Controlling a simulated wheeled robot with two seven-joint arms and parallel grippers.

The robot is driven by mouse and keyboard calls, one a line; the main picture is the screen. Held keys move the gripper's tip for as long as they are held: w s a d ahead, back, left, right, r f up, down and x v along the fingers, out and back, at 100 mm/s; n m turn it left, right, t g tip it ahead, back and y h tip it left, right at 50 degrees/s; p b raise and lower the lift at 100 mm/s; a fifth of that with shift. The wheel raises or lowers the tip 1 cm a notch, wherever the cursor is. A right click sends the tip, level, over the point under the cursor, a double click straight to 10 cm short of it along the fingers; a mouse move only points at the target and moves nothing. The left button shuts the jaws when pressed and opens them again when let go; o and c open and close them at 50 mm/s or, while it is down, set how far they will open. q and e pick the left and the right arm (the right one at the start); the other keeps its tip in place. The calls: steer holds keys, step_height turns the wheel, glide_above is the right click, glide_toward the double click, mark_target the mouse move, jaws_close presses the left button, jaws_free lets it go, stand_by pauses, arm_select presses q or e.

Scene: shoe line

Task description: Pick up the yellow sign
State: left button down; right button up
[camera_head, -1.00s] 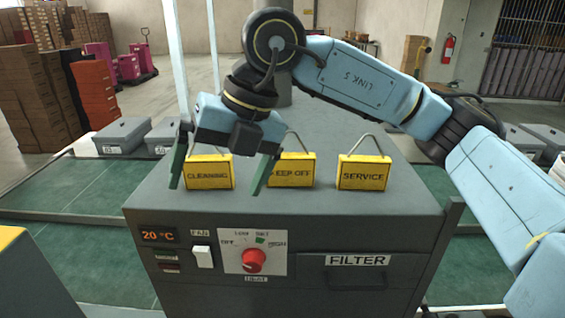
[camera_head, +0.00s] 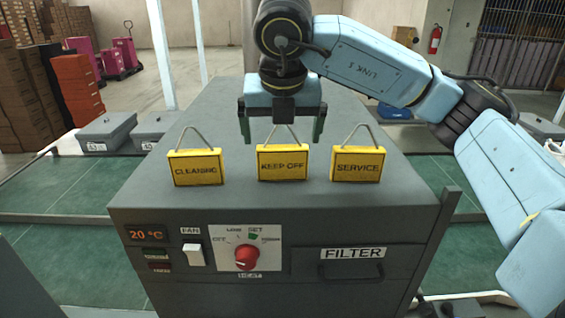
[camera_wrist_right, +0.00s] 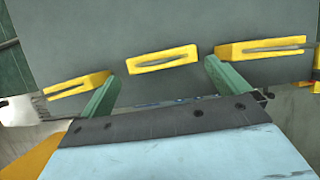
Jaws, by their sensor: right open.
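Three yellow signs stand in a row on top of the grey machine (camera_head: 270,205): the CLEANING sign (camera_head: 195,168) at left, the KEEP OFF sign (camera_head: 282,163) in the middle and the SERVICE sign (camera_head: 357,165) at right. Each has a thin wire hanger. My right gripper (camera_head: 282,138) is open above and behind the KEEP OFF sign, its green fingers spread to either side of the hanger. In the right wrist view the middle sign (camera_wrist_right: 163,60) lies between the open fingertips (camera_wrist_right: 163,70), with nothing held. My left gripper is not in view.
The side signs stand close to the fingers, as the right wrist view shows. The machine's front has a red knob (camera_head: 247,258), a white switch (camera_head: 194,255) and a FILTER drawer (camera_head: 352,270). Grey boxes (camera_head: 106,132) sit at the left behind the machine.

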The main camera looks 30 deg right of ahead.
mark_target(282, 147)
steer(key=x, duration=0.2)
steer(key=p+x, duration=0.1)
steer(key=x, duration=0.2)
steer(key=shift+w+d+f, duration=0.1)
steer(key=shift+d, duration=0.2)
steer(key=c, duration=0.7)
step_height(282, 147, up, 10)
steer(key=shift+r+b, duration=0.1)
steer(key=shift+b, duration=0.25)
